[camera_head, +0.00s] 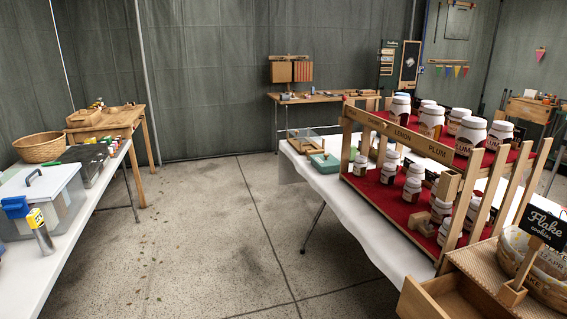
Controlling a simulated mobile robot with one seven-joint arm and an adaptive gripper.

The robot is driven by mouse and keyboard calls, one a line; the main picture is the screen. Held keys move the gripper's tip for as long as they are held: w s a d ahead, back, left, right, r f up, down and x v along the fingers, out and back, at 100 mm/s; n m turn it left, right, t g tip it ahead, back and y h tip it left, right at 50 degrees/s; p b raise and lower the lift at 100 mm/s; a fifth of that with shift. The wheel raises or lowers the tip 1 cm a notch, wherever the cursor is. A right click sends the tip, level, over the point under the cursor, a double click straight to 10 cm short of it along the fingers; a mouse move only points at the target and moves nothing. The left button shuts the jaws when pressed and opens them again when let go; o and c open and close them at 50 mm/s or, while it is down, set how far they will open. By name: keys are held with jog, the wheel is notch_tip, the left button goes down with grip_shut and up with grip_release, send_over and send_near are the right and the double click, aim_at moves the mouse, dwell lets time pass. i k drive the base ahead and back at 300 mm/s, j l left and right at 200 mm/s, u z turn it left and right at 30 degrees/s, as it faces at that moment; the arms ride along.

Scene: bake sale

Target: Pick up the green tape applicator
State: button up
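I cannot pick out the green tape applicator with certainty. A small flat green object (324,162) lies on the white-covered table (349,212), left of the jar rack; it is too small to tell what it is. Next to it, further back, is a light wooden frame or tray (306,146). My gripper is not in view.
A wooden rack (398,134) of white-lidded jars stands on the right table, with a basket (548,284) and open drawer (450,305) in front. The left table holds a clear bin (45,200) and wicker basket (40,148). Concrete floor (215,230) between is clear.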

aim_at(353, 152)
jog(key=i+j, duration=0.1)
jog(key=i, duration=2.95)
jog(key=i+z, duration=0.3)
jog(key=i+l, duration=0.05)
jog(key=i, duration=0.05)
